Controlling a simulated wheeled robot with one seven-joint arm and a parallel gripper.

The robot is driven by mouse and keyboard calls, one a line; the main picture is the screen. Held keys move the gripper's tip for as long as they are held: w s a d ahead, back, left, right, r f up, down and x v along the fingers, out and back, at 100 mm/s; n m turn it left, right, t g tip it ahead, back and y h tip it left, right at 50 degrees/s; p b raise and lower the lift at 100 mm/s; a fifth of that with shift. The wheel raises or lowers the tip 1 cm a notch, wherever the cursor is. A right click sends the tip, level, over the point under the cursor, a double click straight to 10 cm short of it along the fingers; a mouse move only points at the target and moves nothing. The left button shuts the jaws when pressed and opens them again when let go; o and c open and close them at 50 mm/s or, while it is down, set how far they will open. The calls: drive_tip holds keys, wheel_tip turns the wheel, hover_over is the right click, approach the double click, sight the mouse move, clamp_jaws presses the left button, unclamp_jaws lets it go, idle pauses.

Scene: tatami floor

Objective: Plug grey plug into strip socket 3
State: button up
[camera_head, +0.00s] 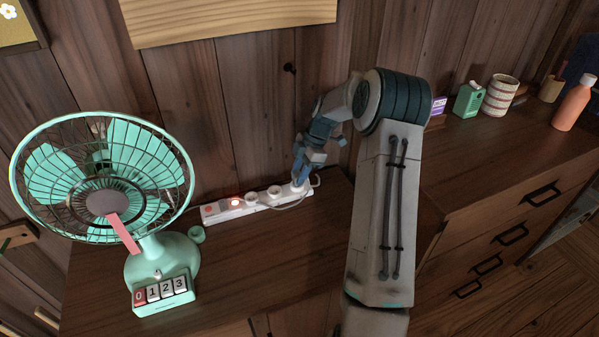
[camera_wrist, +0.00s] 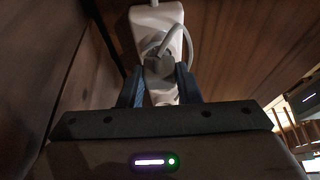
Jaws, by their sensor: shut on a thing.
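My gripper (camera_head: 300,179) points down over the strip's right part. In the wrist view the gripper (camera_wrist: 160,72) is shut on the grey plug (camera_wrist: 159,67), which sits between the two blue fingers over the strip (camera_wrist: 150,20). A grey cord (camera_wrist: 172,38) loops from the plug. The plug's underside is hidden, so I cannot tell whether its pins are in a socket.
A mint-green fan (camera_head: 160,262) with numbered buttons stands left of the strip. A small green cup-like thing (camera_head: 197,234) is beside it. The plank wall (camera_head: 190,110) is close behind. Boxes, a striped jar (camera_head: 500,95) and an orange bottle (camera_head: 573,105) stand on the right cabinet.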

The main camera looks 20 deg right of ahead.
drive_tip(key=shift+f+b, duration=0.3)
drive_tip(key=shift+f, duration=0.2)
drive_tip(key=o, duration=1)
drive_tip(key=v, duration=1.3)
drive_tip(key=shift+d+r, duration=0.15)
drive_tip(key=shift+r, duration=0.2)
